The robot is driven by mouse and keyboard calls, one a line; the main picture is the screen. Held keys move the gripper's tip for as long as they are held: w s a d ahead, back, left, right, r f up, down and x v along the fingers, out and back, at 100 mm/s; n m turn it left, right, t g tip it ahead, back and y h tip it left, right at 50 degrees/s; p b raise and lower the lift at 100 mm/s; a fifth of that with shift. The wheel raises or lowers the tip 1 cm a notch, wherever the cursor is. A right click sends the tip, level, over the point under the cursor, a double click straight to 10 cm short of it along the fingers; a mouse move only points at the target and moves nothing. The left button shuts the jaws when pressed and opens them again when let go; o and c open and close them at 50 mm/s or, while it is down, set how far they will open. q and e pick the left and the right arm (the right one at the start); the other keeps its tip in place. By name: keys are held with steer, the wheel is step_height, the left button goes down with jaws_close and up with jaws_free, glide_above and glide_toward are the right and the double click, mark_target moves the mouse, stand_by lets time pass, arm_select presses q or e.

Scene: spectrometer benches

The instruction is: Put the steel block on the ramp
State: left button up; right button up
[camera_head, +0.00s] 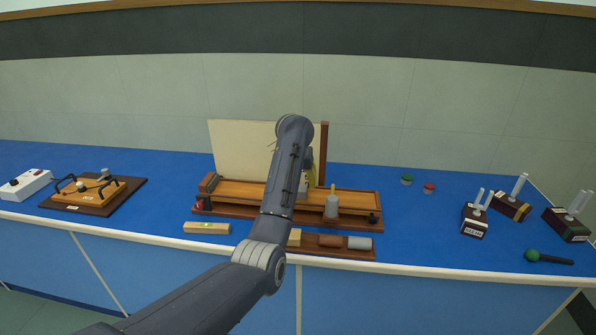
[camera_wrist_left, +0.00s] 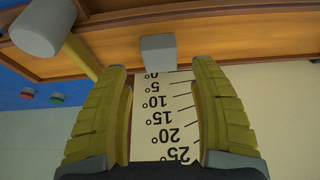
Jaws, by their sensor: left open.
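The wooden ramp (camera_head: 240,193) lies flat on its dark base, with a cream scale board (camera_head: 240,148) behind it. In the left wrist view the ramp (camera_wrist_left: 120,50) runs across the top. The steel block (camera_wrist_left: 158,53), a small grey block, rests against the ramp's wood near the 0° mark. My left gripper (camera_wrist_left: 160,68) is open, its yellow fingers on either side of the block with clear gaps. My right gripper is not in view.
A grey cylinder (camera_head: 331,206) with a pale rod stands right of my gripper, close to a finger in the wrist view. A front tray (camera_head: 330,253) holds a wooden block (camera_head: 294,237), a brown piece (camera_head: 329,241) and a grey piece (camera_head: 360,243).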

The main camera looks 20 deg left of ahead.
arm_select(q)
steer(key=v, duration=0.6)
steer(key=shift+r, duration=0.1)
